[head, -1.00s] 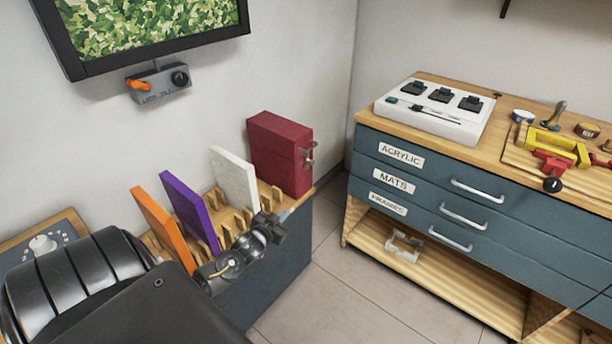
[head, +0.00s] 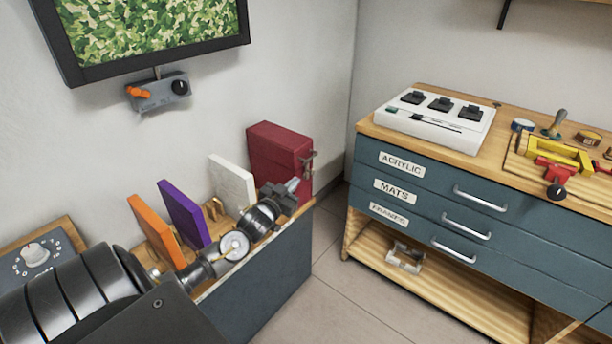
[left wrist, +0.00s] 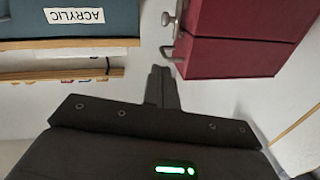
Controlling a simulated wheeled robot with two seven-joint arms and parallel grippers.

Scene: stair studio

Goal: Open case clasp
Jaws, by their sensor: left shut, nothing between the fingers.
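The dark red case (head: 277,150) stands upright at the far end of the wooden rack. Its metal clasp (head: 308,163) is on the right-hand face. In the left wrist view the case (left wrist: 235,55) fills the upper right, and the clasp (left wrist: 170,32) sticks out from its left edge with a bent hook below. My left gripper (head: 293,185) is shut and empty, close below the clasp in the head view. In the left wrist view its closed fingertips (left wrist: 160,71) point at the clasp's lower part; I cannot tell if they touch. My right gripper is out of view.
White (head: 232,182), purple (head: 186,213) and orange (head: 155,229) panels stand in the rack beside my left arm. A blue drawer cabinet (head: 430,195) with a white control box (head: 434,118) stands at right. Bare floor (head: 325,280) lies between.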

